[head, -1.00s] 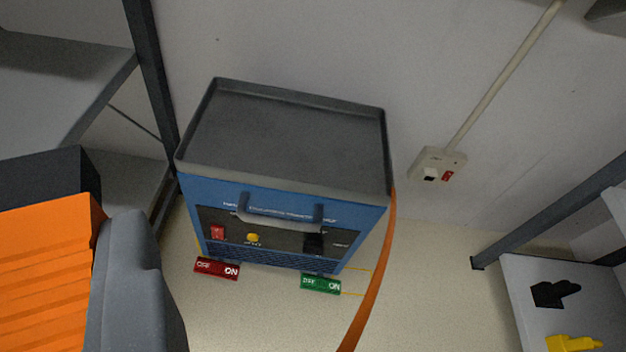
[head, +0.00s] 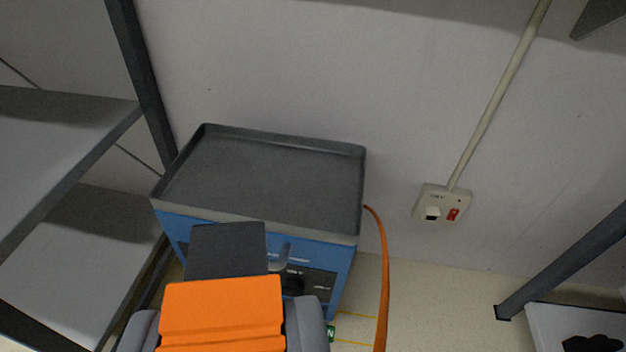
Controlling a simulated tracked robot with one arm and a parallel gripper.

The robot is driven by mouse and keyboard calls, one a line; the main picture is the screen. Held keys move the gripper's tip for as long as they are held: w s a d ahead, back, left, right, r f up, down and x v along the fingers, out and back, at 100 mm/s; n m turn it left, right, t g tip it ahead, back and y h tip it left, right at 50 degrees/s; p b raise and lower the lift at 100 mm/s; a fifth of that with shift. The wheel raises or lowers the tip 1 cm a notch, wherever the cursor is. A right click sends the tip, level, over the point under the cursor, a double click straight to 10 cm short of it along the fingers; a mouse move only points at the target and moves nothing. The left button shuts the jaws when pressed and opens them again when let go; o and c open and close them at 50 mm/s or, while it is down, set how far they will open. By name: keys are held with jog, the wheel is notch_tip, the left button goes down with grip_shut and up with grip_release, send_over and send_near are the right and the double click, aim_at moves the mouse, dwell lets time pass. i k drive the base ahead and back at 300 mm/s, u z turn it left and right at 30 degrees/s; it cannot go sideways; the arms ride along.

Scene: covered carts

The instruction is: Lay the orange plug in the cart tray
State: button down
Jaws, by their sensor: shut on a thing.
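The orange plug (head: 222,308) with a dark grey front end (head: 228,250) is held between the two grey fingers of my gripper (head: 222,328) at the bottom of the head view. My gripper is shut on it. The cart tray (head: 265,185) is a dark grey, empty, rimmed top on the blue cart (head: 340,262). The plug shows in front of the cart's near face and hides part of it. The plug's dark end appears just below the tray's near rim in the picture. I cannot tell its exact height against the rim.
An orange cable (head: 384,270) hangs down at the cart's right side. A wall socket (head: 441,203) with a red switch is right of the cart. Grey shelves (head: 75,240) stand close on the left. Another shelf (head: 575,325) is at the lower right.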

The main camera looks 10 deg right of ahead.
aim_at(284, 181)
jog(key=z, duration=0.05)
jog(key=i, duration=1)
jog(key=u, duration=0.05)
